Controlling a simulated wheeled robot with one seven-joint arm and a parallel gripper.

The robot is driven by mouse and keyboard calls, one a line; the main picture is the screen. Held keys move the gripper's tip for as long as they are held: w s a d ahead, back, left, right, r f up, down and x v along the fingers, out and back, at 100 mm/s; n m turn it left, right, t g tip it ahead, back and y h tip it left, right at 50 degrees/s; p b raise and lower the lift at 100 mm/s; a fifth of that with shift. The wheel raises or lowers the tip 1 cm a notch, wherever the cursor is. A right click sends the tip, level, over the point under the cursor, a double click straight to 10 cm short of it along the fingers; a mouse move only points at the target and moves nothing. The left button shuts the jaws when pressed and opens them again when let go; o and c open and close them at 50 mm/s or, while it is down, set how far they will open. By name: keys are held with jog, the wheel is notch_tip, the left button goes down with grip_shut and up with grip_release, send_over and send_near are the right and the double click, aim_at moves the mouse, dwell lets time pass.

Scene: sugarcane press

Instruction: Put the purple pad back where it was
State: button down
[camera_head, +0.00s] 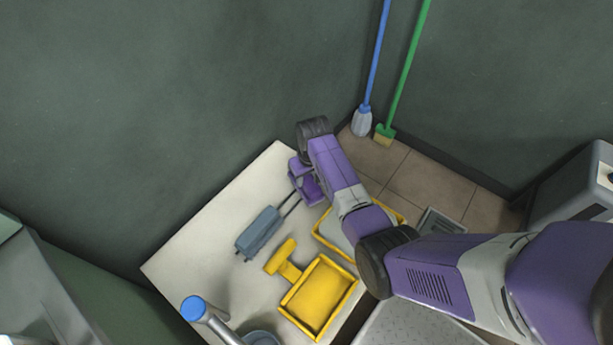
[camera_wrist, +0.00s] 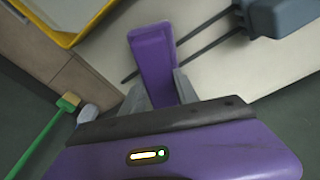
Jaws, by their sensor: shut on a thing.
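The purple pad (camera_wrist: 152,62) is a long, flat piece that stands out from between the two grey fingers of my gripper (camera_wrist: 160,90) in the wrist view. The fingers are shut on its near end. In the head view my gripper (camera_head: 303,184) is over the far right part of the pale table (camera_head: 215,215), and I cannot tell the pad apart from my purple gripper there. Two dark rods (camera_wrist: 205,32) of a blue-grey tool pass behind the pad in the wrist view. I cannot tell whether the pad touches them or the table.
The blue-grey tool (camera_head: 258,233) lies on the table. A yellow scoop (camera_head: 318,297) lies nearer, and a yellow-rimmed tray (camera_head: 330,246) is partly behind my arm. A blue-topped post (camera_head: 194,309) stands at the front. A green broom (camera_head: 384,135) and a blue-handled mop (camera_head: 362,120) lean in the corner.

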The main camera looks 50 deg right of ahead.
jog(key=c, duration=0.9)
grip_release()
jog(key=shift+f+b, duration=0.15)
jog(key=shift+b, duration=0.2)
jog(key=r+p, duration=0.1)
jog(key=r, duration=0.4)
jog(key=s+a+r+p, duration=0.1)
jog(key=r, duration=0.2)
jog(key=shift+a+p, duration=0.1)
jog(key=shift+p, duration=0.2)
jog(key=shift+w, duration=0.15)
